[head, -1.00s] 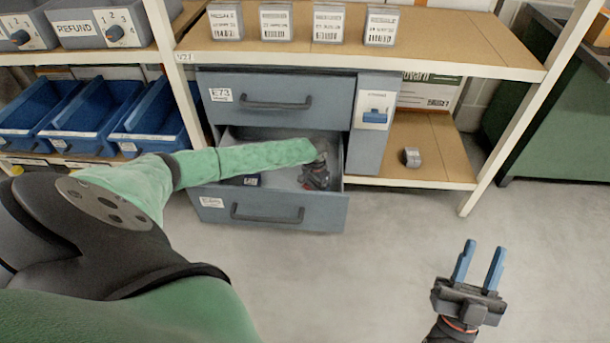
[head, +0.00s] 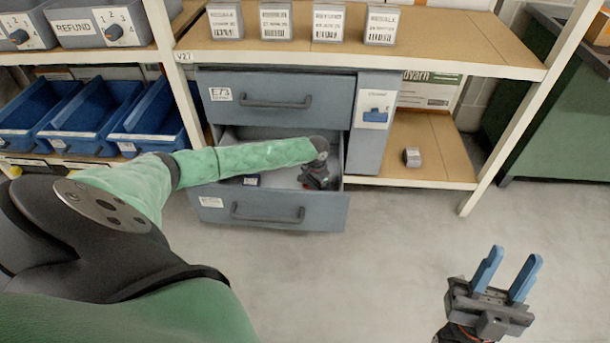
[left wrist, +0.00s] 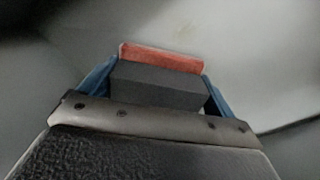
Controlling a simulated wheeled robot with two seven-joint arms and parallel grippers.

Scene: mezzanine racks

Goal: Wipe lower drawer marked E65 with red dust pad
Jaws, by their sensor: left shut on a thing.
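The lower drawer (head: 267,212) is grey and pulled open below a shut drawer (head: 272,92) marked E73. The lower drawer's own label is too small to read. My left arm reaches into the open drawer, and the left gripper (head: 316,178) is down inside it near the right side, partly hidden. In the left wrist view, my left gripper's blue fingers are shut on the dust pad (left wrist: 160,58), a dark grey block with a red face pointing away. Whether the red face touches the drawer floor I cannot tell. My right gripper (head: 503,275) is open and empty above the floor.
Blue bins (head: 160,125) stand on the rack at left. A small grey block (head: 411,157) sits on the low shelf at right. The floor in front is clear.

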